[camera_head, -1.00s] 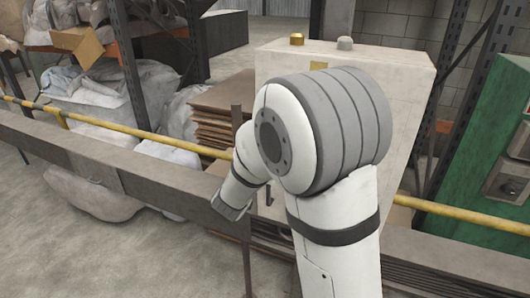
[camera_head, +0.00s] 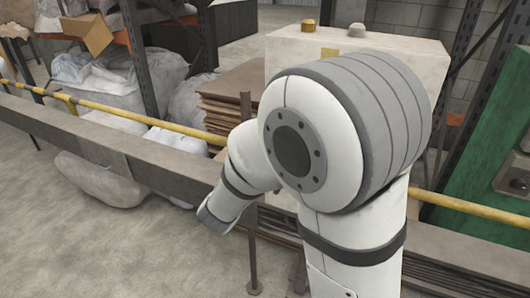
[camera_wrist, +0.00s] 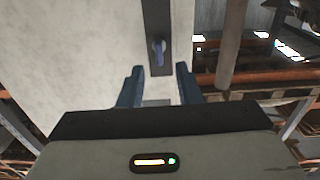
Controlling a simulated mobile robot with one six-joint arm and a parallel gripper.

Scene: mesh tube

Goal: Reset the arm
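My white and grey arm fills the middle and right of the head view, its elbow raised in front of a pale cabinet (camera_head: 285,52). The forearm bends down and left behind the elbow, and my fingers cannot be made out there. In the wrist view my gripper (camera_wrist: 160,72) shows two dark blue fingers held apart with nothing between them. Beyond the fingertips is a pale flat surface with a dark vertical plate (camera_wrist: 158,20) and a small blue-grey handle (camera_wrist: 158,52). I cannot tell how far the fingers are from it.
A grey beam (camera_head: 95,138) and a yellow rail (camera_head: 130,117) run across in front of the cabinet. Stacked brown sheets (camera_head: 232,95) and pale sacks (camera_head: 118,78) lie behind them. A green cabinet (camera_head: 500,140) stands at right. Bare floor is at lower left.

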